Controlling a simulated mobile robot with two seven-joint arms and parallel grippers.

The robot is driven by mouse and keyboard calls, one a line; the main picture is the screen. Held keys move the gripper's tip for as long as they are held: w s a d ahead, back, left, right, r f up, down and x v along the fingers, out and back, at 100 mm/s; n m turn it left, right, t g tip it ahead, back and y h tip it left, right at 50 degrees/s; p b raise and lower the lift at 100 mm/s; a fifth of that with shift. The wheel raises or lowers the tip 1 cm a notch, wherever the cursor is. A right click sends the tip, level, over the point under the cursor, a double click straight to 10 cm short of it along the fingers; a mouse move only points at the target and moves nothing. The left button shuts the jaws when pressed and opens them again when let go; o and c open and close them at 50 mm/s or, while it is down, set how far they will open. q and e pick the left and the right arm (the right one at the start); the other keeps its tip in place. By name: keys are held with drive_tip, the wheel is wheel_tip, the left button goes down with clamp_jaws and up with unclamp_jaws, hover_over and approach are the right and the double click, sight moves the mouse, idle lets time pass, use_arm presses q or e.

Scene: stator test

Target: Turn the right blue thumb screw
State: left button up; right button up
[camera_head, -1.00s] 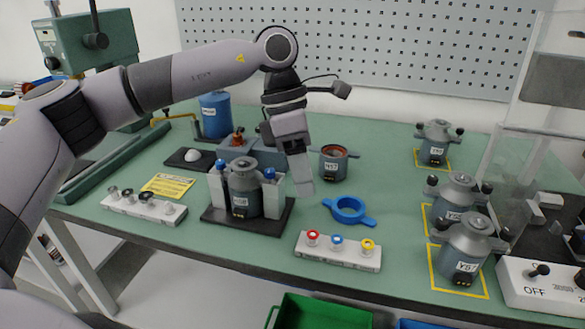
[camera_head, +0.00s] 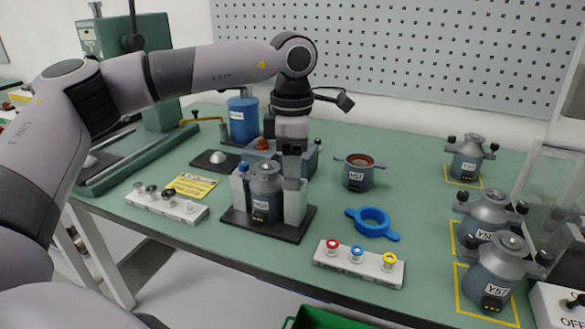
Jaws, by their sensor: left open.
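A grey stator unit (camera_head: 267,188) stands upright between two white posts on a black base plate (camera_head: 252,227). The left blue thumb screw (camera_head: 244,167) shows on top of the left post. My left gripper (camera_head: 292,178) points straight down over the top of the right white post (camera_head: 296,207), with its jaws open. The right blue thumb screw is hidden behind the gripper fingers. I cannot tell whether the fingers touch it. My right gripper is out of view.
A blue ring with handles (camera_head: 372,222) and a white block with red, blue and yellow knobs (camera_head: 359,262) lie to the right. Another stator (camera_head: 355,172) stands behind. A white block with dark knobs (camera_head: 166,203) lies to the left.

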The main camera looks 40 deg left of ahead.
use_arm(q)
clamp_jaws()
drive_tip(key=shift+m, duration=0.3)
drive_tip(key=m+p, duration=0.1)
drive_tip(key=m, duration=0.1)
drive_tip(key=shift+m+p, duration=0.75)
drive_tip(key=shift+m, duration=0.55)
drive_tip(key=m+p, duration=0.1)
drive_tip(key=m, duration=0.3)
drive_tip(key=shift+m, duration=0.3)
drive_tip(key=shift+m+p, duration=0.45)
drive_tip(key=shift+m, duration=1.65)
